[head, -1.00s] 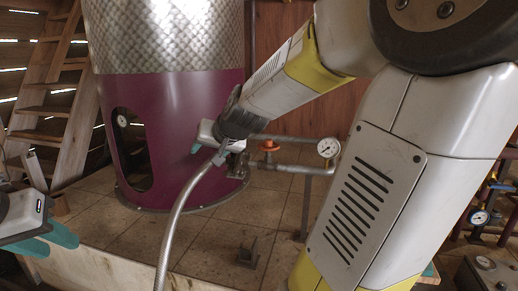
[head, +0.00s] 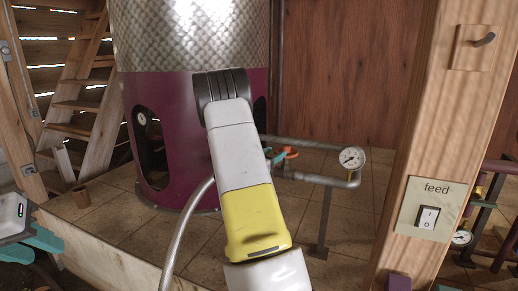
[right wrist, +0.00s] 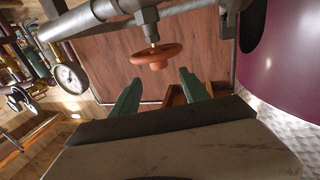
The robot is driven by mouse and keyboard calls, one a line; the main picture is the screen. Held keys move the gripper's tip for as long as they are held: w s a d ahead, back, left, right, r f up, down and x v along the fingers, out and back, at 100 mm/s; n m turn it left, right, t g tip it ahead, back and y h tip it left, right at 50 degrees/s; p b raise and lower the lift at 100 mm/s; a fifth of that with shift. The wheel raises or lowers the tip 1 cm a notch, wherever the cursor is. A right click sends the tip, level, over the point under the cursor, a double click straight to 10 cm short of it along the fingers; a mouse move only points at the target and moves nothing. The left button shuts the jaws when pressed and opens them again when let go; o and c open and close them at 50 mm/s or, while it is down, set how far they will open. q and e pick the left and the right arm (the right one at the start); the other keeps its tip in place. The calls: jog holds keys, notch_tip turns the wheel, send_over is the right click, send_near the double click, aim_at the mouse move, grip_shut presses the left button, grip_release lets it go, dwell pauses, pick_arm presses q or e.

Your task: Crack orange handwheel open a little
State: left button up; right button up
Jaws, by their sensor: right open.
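The orange handwheel (head: 291,152) sits on a grey pipe, partly behind my right arm in the head view. In the right wrist view the handwheel (right wrist: 157,57) shows whole, on a short stem under the pipe. My right gripper (right wrist: 160,88) is open. Its two teal fingers point at the wheel, one to each side, with the wheel beyond the tips and nothing between them. In the head view only a teal fingertip of my right gripper (head: 277,155) shows beside the wheel. My left gripper (head: 32,246) is at the left edge, its teal fingers apart and empty.
A pressure gauge (head: 352,158) stands on the pipe right of the wheel. The purple still body (head: 180,120) is on the left, with a grey hose (head: 185,235) before it. A wooden post (head: 425,130) with a feed switch (head: 428,217) stands at right.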

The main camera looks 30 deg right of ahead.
aim_at(284, 148)
jog(key=x, duration=0.7)
jog(key=shift+d, duration=0.25)
grip_shut()
